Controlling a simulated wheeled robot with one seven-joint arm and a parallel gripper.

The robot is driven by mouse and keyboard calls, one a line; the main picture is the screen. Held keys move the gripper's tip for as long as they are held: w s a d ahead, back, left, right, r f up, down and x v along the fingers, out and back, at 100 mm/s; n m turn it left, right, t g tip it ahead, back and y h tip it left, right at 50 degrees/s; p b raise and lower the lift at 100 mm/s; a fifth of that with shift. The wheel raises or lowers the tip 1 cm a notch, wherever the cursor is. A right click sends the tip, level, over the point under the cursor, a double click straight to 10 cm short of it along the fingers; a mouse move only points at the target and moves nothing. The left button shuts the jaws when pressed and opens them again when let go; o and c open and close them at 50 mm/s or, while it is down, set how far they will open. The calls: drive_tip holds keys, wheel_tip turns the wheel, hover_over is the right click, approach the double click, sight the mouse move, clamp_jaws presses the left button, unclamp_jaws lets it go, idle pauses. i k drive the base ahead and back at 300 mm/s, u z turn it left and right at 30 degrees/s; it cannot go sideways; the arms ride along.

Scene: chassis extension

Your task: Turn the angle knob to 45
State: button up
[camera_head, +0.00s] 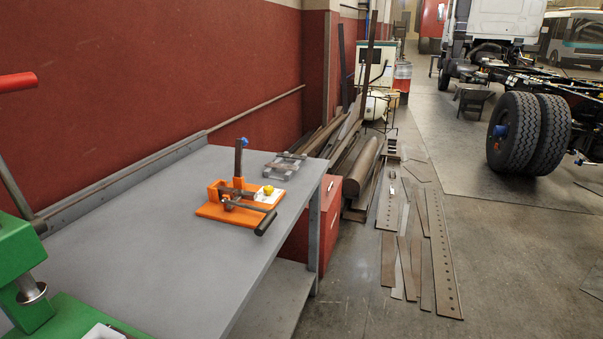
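An orange bench device (213,210) stands on the grey workbench (150,240), toward its right edge. It has an upright dark post (238,160) with a blue cap (244,141), and a lever with a black grip (265,223) reaching over the bench edge. A small yellow knob (268,190) sits on a white plate (277,197) at the device's right side; it may be the angle knob. Its markings and setting are too small to read. My gripper is not in view.
A grey metal clamp-like piece (284,165) lies behind the device. A green machine (30,265) stands at the lower left, with a red bar (17,82) above it. The bench between is clear. A red cabinet (331,205) and metal scraps (415,240) lie to the right.

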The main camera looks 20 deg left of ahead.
sight(269, 190)
drive_tip(key=u, duration=0.35)
drive_tip(key=i, duration=1.35)
drive_tip(key=u, duration=0.65)
